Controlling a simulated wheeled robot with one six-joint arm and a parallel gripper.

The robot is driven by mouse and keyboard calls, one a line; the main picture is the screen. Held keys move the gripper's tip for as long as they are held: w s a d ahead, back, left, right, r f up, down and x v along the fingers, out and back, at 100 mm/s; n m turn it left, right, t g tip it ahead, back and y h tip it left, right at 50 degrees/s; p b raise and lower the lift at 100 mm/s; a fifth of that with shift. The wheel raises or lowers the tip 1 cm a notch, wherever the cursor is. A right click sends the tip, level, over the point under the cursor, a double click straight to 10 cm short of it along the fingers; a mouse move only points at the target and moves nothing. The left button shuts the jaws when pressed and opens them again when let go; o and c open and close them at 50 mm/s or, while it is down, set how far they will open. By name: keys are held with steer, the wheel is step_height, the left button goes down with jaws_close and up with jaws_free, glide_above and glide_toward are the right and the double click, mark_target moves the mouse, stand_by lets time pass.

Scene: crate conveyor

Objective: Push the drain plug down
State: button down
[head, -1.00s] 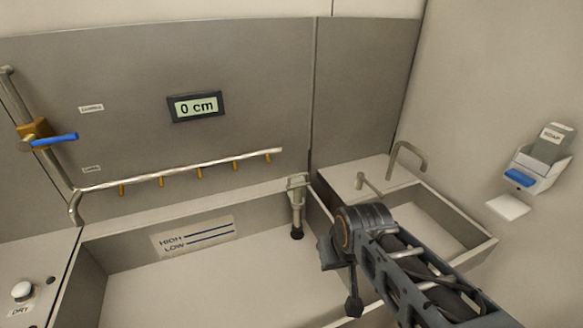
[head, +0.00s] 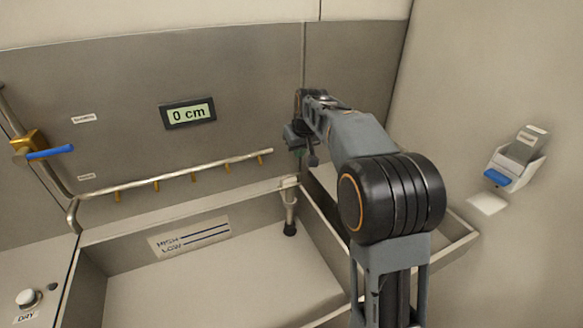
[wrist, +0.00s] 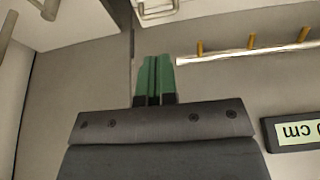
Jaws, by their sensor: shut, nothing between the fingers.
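The drain plug (head: 290,213) looks to be the upright metal rod with a black foot at the tub's back right corner; whether the foot touches the floor I cannot tell. Its loop-like top also shows at the top edge of the wrist view (wrist: 157,10). My gripper (head: 303,152) is above the plug's top, apart from it, near the back wall. In the wrist view its green fingers (wrist: 154,75) are together, with nothing between them.
The tub (head: 225,285) has a HIGH/LOW label (head: 188,237) inside. A pipe with several brass nozzles (head: 175,175) runs behind it. The wall display (head: 188,112) reads 0 cm. A blue-handled valve (head: 48,153) is left, a soap dispenser (head: 515,160) right. My arm covers much of the sink (head: 455,232).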

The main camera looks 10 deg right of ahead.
steer(key=shift+w+d+f, duration=0.1)
steer(key=shift+w+f, duration=0.1)
steer(key=shift+w, duration=1.55)
steer(key=p, duration=0.4)
glide_above(290, 184)
steer(key=f, duration=1.2)
steer(key=shift+s+d+f, duration=0.1)
steer(key=shift+s+f, duration=0.15)
steer(key=shift+f, duration=0.35)
step_height(290, 184, down, 5)
steer(key=b, duration=0.4)
steer(key=shift+r, duration=0.2)
